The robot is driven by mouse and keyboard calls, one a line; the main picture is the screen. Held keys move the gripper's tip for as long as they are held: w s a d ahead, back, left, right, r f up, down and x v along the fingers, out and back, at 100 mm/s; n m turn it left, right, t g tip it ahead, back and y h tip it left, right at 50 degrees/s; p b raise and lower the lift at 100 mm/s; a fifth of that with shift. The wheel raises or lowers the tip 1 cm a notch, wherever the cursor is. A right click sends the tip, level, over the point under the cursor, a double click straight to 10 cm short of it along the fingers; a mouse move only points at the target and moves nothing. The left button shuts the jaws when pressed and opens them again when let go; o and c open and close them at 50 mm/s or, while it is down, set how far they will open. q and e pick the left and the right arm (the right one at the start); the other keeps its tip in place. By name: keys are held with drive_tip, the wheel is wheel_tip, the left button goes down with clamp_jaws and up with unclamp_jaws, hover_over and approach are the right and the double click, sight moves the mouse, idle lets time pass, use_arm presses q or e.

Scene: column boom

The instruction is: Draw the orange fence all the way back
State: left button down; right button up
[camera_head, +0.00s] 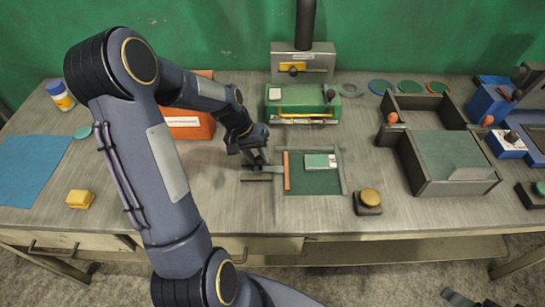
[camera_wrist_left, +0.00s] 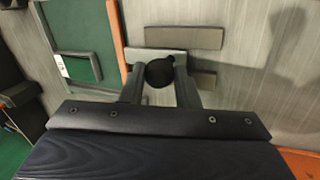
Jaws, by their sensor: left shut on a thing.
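The orange fence (camera_head: 287,171) is a thin upright strip at the left edge of a dark green pad (camera_head: 312,187). In the left wrist view the fence (camera_wrist_left: 116,38) runs beside a grey bar that carries a round black knob (camera_wrist_left: 160,73). My left gripper (camera_head: 256,160) is low over the table, left of the fence. In the wrist view its two fingers (camera_wrist_left: 160,88) are shut on the knob from both sides. A pale and green block (camera_head: 320,161) lies on the pad, right of the fence, with a gap between. A dark shape at the bottom right may be my right gripper (camera_head: 473,300).
A green machine (camera_head: 302,101) stands behind the pad. An orange box (camera_head: 190,121) is behind my left arm. A brown-topped button (camera_head: 369,199) stands right of the pad, and a grey-walled tray (camera_head: 412,165) lies farther right.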

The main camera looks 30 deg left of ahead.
use_arm(q)
drive_tip(key=shift+s+a, duration=0.3)
drive_tip(key=shift+a, duration=0.25)
drive_tip(key=shift+s+a, duration=0.3)
drive_tip(key=shift+a, duration=0.2)
drive_tip(key=c, duration=1.1)
unclamp_jaws()
drive_tip(key=shift+s+a, duration=0.15)
drive_tip(key=w+v, duration=0.1)
drive_tip(key=v, duration=0.6)
drive_tip(key=shift+s+r+b, duration=0.35)
drive_tip(key=shift+s+b, duration=0.1)
drive_tip(key=shift+s, duration=0.1)
